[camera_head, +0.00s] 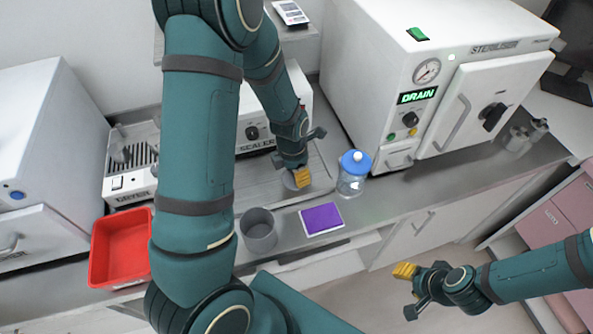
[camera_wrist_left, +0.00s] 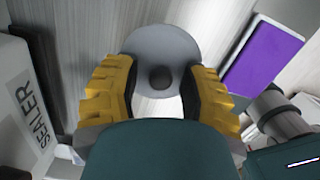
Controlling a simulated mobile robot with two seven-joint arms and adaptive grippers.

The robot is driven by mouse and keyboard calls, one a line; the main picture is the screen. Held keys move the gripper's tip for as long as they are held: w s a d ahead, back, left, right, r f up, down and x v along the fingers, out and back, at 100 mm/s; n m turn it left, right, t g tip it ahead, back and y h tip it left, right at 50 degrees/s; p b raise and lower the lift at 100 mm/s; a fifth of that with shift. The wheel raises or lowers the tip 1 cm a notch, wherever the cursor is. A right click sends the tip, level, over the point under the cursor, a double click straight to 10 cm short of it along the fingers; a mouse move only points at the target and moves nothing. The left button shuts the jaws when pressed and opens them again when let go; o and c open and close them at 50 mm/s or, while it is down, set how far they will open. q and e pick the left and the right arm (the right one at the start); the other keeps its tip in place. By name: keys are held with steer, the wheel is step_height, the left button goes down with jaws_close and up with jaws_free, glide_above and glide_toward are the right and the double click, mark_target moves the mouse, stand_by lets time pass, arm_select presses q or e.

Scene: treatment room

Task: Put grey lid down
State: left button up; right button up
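The grey lid (camera_wrist_left: 160,45) is a round disc with a dark knob at its middle, in the left wrist view. In the head view only part of the lid (camera_head: 289,182) shows beside my left fingertips, low over or on the steel counter; I cannot tell whether it touches. My left gripper (camera_head: 302,178) points down there. In the left wrist view its yellow fingers (camera_wrist_left: 160,92) are apart, with the knob between them and gaps on both sides. An open grey canister (camera_head: 258,230) stands on the counter's front part. My right gripper (camera_head: 405,271) is off the counter's front; its opening is unclear.
A purple pad (camera_head: 322,219) and a clear jar with a blue lid (camera_head: 354,175) are near the left gripper. A red bin (camera_head: 120,248) is at left. The sealer (camera_head: 258,135) and sterilizer (camera_head: 440,85) stand behind. Some counter between canister and pad is bare.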

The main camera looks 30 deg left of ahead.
mark_target(293, 178)
arm_select(q)
steer(key=shift+r, duration=0.15)
steer(key=shift+r, duration=0.3)
step_height(293, 178, up, 11)
steer(key=s+p, duration=0.1)
steer(key=p, duration=0.1)
steer(key=shift+a+r, duration=0.2)
steer(key=shift+a, duration=0.1)
stand_by(0.3)
